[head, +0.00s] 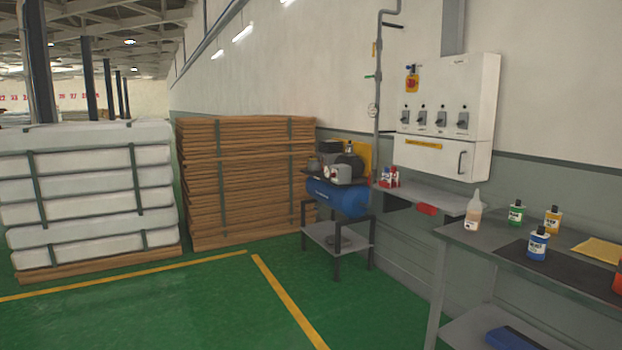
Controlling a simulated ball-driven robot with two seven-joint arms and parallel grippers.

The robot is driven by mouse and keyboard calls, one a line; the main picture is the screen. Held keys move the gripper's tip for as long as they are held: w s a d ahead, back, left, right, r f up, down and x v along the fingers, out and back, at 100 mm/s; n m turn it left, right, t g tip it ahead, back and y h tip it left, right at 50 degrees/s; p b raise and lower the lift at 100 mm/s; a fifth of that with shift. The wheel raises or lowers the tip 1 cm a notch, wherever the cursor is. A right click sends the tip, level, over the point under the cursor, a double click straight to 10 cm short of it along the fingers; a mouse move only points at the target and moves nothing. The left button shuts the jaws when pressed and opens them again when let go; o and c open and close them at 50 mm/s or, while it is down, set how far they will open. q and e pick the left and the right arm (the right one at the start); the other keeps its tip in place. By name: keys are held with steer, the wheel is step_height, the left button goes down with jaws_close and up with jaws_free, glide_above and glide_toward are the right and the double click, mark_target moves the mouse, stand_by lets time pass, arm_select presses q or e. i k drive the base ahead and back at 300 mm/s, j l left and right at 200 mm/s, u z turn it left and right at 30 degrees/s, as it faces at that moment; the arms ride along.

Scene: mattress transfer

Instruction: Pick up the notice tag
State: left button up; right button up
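A red piece (427,209) shows at the shelf's front edge. Neither of my grippers is in view.
A grey workbench (480,242) with several bottles stands at the right. A blue compressor (337,196) on a stand is left of the shelf. Stacked brown boards (245,180) and white mattress-like slabs (85,185) stand at left. The green floor (190,310) in front is clear.

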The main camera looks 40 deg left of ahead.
mark_target(386, 176)
steer(key=u, duration=0.95)
steer(key=i+z, duration=0.1)
steer(key=i, duration=0.75)
steer(key=i+u, duration=0.15)
steer(key=i, duration=0.4)
steer(key=i+u, duration=0.15)
steer(key=i, duration=0.4)
steer(key=i+l+u, duration=0.2)
steer(key=i, duration=0.4)
steer(key=i+l+u, duration=0.15)
steer(key=i, duration=0.4)
steer(key=i+u, duration=0.15)
steer(key=i, duration=0.9)
steer(key=j, duration=0.1)
